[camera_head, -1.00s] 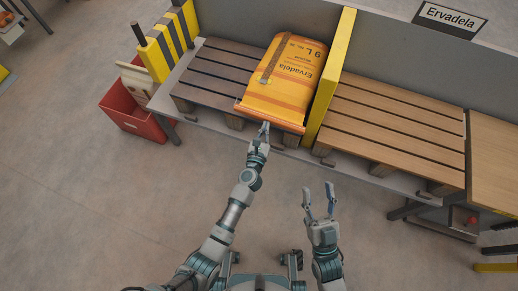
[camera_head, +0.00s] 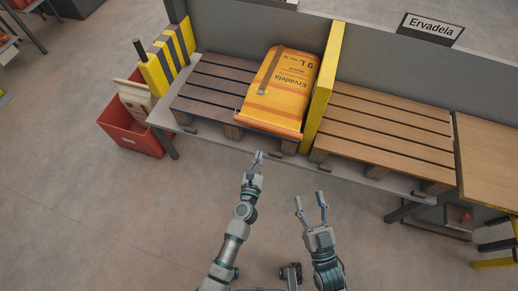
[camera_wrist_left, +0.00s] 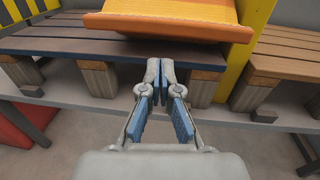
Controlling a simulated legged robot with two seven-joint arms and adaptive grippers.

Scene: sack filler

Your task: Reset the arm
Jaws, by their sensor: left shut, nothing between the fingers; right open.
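My left gripper (camera_head: 257,157) is shut and empty, in front of the bench edge and just short of the orange Ervadela sack (camera_head: 283,88). In the left wrist view its blue-padded fingers (camera_wrist_left: 164,75) meet at the tips below the front edge of the orange sack (camera_wrist_left: 180,22), apart from it. My right gripper (camera_head: 311,203) is open and empty over the floor, right of the left one, its fingers pointing toward the bench. The sack lies flat on the dark left pallet (camera_head: 212,90), beside a yellow divider (camera_head: 327,80).
A light wooden pallet (camera_head: 385,128) lies right of the divider, bare. A red bin (camera_head: 128,135) stands on the floor at left beside a yellow-black striped barrier (camera_head: 167,58). An Ervadela sign (camera_head: 431,28) stands on the back panel. The floor before the bench is clear.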

